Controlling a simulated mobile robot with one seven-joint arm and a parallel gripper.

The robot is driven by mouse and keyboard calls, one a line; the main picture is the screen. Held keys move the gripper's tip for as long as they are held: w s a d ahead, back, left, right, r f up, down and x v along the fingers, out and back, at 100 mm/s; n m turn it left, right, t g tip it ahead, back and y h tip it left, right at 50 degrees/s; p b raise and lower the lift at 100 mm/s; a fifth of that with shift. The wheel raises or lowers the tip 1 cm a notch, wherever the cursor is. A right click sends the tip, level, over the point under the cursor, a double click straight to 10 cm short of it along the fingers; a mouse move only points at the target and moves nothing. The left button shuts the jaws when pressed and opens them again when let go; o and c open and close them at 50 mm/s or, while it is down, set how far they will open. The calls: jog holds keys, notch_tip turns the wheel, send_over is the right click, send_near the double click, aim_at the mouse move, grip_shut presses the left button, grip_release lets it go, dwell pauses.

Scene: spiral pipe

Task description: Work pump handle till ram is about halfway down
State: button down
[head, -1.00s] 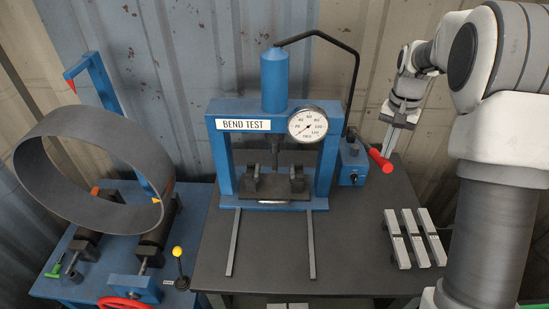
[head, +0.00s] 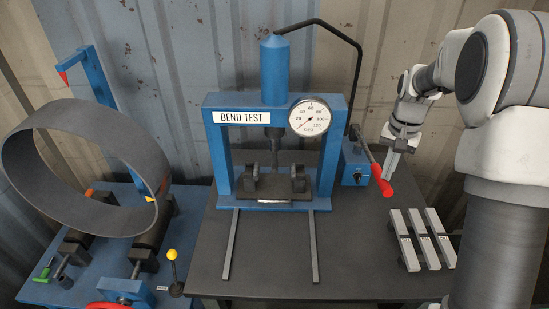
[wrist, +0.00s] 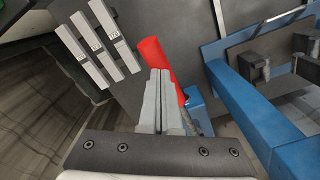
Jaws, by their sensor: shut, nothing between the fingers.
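The blue bend-test press (head: 220,160) stands on the dark table. Its ram (head: 275,145) hangs below the top beam, its lower end above the two dark supports; the exact gap is hard to tell. The blue pump (head: 353,175) is at the press's right. Its handle has a red grip (head: 382,183) and slopes down toward the front right. My gripper (head: 388,176) is shut and empty, pointing down at the right of the grip. In the wrist view the shut fingers (wrist: 160,74) overlap the red grip (wrist: 153,52); whether they touch is unclear.
The dial gauge (head: 309,117) is on the press's upper right. Several grey bars (head: 420,240) lie at the table's right. A pipe ring (head: 60,215) sits on a blue rig at the left. A black hose (head: 359,75) runs from pump to cylinder.

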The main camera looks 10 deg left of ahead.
jog(key=shift+s+f, duration=0.2)
jog(key=shift+f, duration=0.3)
jog(key=shift+f+b, duration=0.55)
notch_tip(320, 180, down, 5)
jog(key=b, duration=0.4)
notch_tip(320, 180, up, 16)
jog(key=w+p, duration=0.2)
jog(key=p, duration=1.2)
jog(key=shift+w+a+r, duration=0.2)
jog(key=shift+w, duration=0.05)
